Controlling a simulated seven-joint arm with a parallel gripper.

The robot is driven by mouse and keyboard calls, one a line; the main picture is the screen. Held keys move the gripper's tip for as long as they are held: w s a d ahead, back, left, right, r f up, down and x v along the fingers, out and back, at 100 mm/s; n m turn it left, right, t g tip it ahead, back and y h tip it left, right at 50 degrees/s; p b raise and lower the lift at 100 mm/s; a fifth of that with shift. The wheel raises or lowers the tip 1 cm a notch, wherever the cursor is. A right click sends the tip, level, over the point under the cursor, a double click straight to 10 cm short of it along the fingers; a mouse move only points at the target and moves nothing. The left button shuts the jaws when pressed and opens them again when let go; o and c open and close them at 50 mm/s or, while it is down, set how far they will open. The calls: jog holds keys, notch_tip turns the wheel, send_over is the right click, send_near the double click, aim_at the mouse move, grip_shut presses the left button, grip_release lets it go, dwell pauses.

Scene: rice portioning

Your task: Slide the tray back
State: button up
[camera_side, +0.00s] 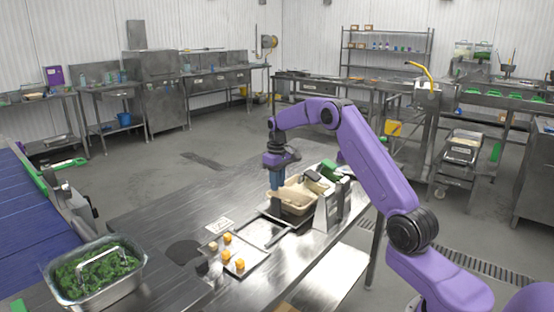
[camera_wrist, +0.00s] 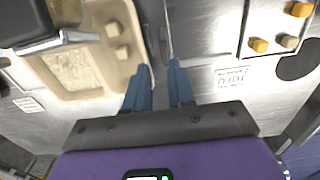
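A beige tray (camera_side: 296,207) sits on the steel table beside an upright metal stand. In the wrist view the tray (camera_wrist: 98,88) fills the upper left, with a pale grainy patch and small blocks in its compartments. My gripper (camera_side: 275,187) points down at the tray's near left side in the side view. In the wrist view my gripper's blue fingers (camera_wrist: 160,66) are apart, with nothing visible held between them. The left finger is close against the tray's right rim; whether it touches cannot be told. The stand partly hides the tray.
A shallow metal tray (camera_side: 255,262) with several orange and pale cubes lies in front. A label reading TOFU (camera_wrist: 232,86) is on the table. A metal pan (camera_side: 88,296) of greens stands front left. The metal stand (camera_side: 326,213) is close on the right. Table left of my gripper is clear.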

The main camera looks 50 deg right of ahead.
notch_tip(320, 180, up, 9)
dwell(0.3)
jog(key=shift+a, duration=0.15)
jog(key=s+a+r+n, duration=0.1)
jog(key=s+a+n, duration=0.1)
jog(key=s+a, duration=0.5)
jog(key=s+a+n, duration=0.2)
jog(key=s+a, duration=0.1)
jog(key=a, duration=0.7)
jog(key=s+a+r+n, duration=0.15)
jog(key=s+a, duration=0.25)
jog(key=a, duration=0.5)
jog(key=s+f+n, duration=0.3)
jog(key=s, duration=1.1)
jog(key=s+f+n, duration=0.2)
jog(key=s+n, duration=0.2)
jog(key=s, duration=1)
jog(key=shift+a+f, duration=0.4)
jog(key=shift+a, duration=0.05)
